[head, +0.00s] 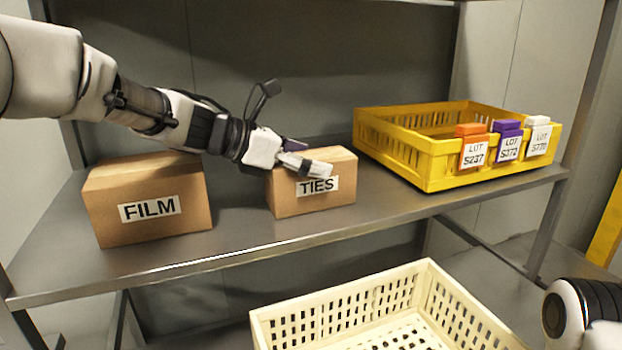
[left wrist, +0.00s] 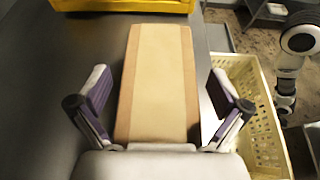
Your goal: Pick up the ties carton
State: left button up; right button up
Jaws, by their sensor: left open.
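The ties carton (head: 290,200) is a brown box with a TIES label, standing on the grey metal shelf between the film carton and the yellow crate. My left gripper (head: 307,163) is at the top of the ties carton in the head view. In the left wrist view the carton (left wrist: 158,75) lies between the two spread fingers of the open gripper (left wrist: 160,100), with a gap at each side. The carton's lower part is hidden in the wrist view. My right gripper is not in view; only part of my right arm shows at the lower right.
The film carton (head: 190,215) stands to the left on the shelf (head: 235,235). A yellow crate (head: 405,165) with orange, purple and white lot tags stands to the right. A cream basket (head: 290,325) sits below, in front of the shelf. Bare shelf separates the ties carton from the crate.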

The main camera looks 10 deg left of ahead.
pick_arm(q)
jog(key=shift+a, duration=0.2)
jog(key=c, duration=0.8)
jog(key=shift+s, duration=0.1)
jog(key=c, duration=0.8)
jog(key=shift+r, duration=0.1)
